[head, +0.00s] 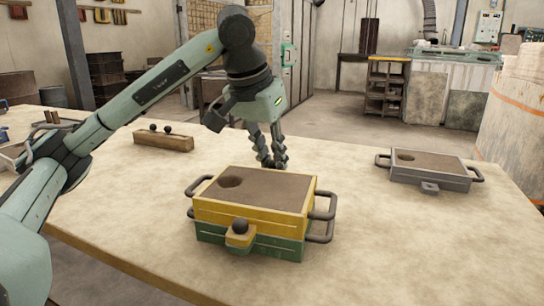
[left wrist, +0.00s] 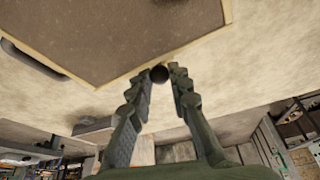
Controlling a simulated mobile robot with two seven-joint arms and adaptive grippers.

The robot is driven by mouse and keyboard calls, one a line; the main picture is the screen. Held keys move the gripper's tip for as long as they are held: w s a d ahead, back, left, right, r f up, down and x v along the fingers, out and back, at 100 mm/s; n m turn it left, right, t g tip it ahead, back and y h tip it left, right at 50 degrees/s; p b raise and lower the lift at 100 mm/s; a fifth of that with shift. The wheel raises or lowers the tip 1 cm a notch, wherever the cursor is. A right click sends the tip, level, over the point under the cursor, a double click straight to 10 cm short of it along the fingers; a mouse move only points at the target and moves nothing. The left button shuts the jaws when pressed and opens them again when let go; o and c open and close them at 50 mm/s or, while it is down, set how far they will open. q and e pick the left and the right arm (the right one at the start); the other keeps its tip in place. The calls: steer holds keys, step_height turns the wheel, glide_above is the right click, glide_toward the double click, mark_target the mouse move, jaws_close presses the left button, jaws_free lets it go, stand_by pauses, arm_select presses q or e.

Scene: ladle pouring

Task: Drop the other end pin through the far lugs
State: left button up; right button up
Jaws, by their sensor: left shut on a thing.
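A moulding box with a yellow upper half (head: 255,205) on a green lower half (head: 270,242) stands on the table, its top filled with brown sand with a round hole. A pin with a black ball knob (head: 240,226) sits in the near lugs. My left gripper (head: 272,163) points down just behind the far side of the box. In the left wrist view, its fingers are shut on a black-knobbed pin (left wrist: 159,73) close to the box's edge. The far lugs are hidden behind the box, and the pin's lower end is not visible. My right gripper is not in view.
A wooden block (head: 164,143) with two black knobs on it stands at the back left. A grey sand-filled box (head: 430,170) lies at the right. Handles (head: 322,228) stick out from the yellow-green box's ends. The table between the boxes is clear.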

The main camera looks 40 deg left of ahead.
arm_select(q)
steer(key=o, duration=0.9)
steer(key=o, duration=0.5)
steer(key=shift+o, duration=0.2)
steer(key=shift+r+p, duration=2.65)
steer(key=shift+r, duration=0.45)
steer(key=shift+f, duration=0.1)
